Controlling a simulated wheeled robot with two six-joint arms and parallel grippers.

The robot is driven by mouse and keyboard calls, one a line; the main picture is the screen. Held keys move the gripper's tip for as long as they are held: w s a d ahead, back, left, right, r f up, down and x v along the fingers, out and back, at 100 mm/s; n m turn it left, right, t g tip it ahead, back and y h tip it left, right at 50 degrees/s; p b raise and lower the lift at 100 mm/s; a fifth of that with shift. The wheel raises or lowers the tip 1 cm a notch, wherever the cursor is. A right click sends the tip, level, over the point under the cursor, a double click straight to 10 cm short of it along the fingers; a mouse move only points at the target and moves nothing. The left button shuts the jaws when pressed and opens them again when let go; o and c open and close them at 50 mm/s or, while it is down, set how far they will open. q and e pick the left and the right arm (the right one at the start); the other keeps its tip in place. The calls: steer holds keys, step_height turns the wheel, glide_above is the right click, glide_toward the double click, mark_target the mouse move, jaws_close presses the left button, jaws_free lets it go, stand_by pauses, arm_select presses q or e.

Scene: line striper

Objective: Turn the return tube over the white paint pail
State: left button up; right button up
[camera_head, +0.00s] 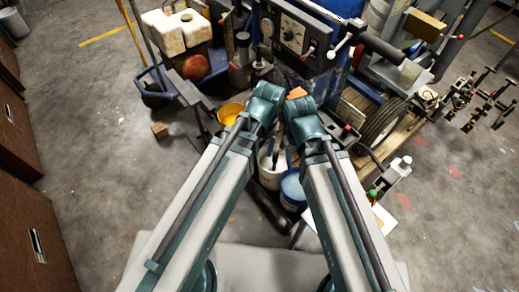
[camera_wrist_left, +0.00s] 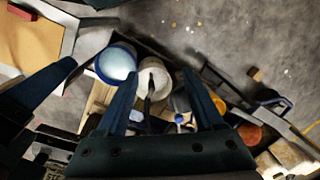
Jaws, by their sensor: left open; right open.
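The white paint pail (camera_head: 270,168) stands low in the middle of the head view, partly hidden between my two arms. It also shows in the left wrist view (camera_wrist_left: 157,68), beyond my left fingers. A dark tube (camera_wrist_left: 150,88), seemingly the return tube, reaches over the pail's opening; its upper part is hidden. My left gripper (camera_wrist_left: 161,75) is open, its two fingers spread to either side of the pail in that view, with nothing between them. In the head view, my left gripper (camera_head: 264,103) and right gripper (camera_head: 301,112) are close together above the pail; their fingertips are largely hidden. The right is open.
A blue pail (camera_head: 291,189) stands beside the white one. A yellow bucket (camera_head: 230,113) is to the left. The machine's control panel (camera_head: 294,32) is behind, and a wheel (camera_head: 381,123) is to the right. Floor at left is mostly clear, with a small block (camera_head: 159,130).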

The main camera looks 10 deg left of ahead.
arm_select(q)
steer(key=shift+s+r+m, duration=0.1)
steer(key=shift+s+m, duration=0.3)
steer(key=shift+s, duration=0.45)
steer(key=shift+w+f, duration=0.2)
steer(key=c, duration=0.3)
steer(key=w+a+f+h+b, duration=0.1)
steer(key=w+f+b, duration=0.1)
steer(key=w, duration=0.1)
steer(key=w+a+f+t+h+b, duration=0.1)
steer(key=w+f+b, duration=0.1)
steer(key=w+a+f+n+h+b, duration=0.1)
steer(key=w+f+b, duration=0.1)
steer(key=w, duration=0.1)
steer(key=shift+w+a+b, duration=0.2)
steer(key=shift+w+b, duration=0.1)
jaws_close()
steer(key=w+a+f+n+t+h+b, duration=0.2)
steer(key=w+a+b, duration=0.4)
steer(key=w+a, duration=0.4)
steer(key=shift+w+a+f+t+h, duration=0.15)
steer(key=shift+w+t+h, duration=0.35)
steer(key=shift+t, duration=0.7)
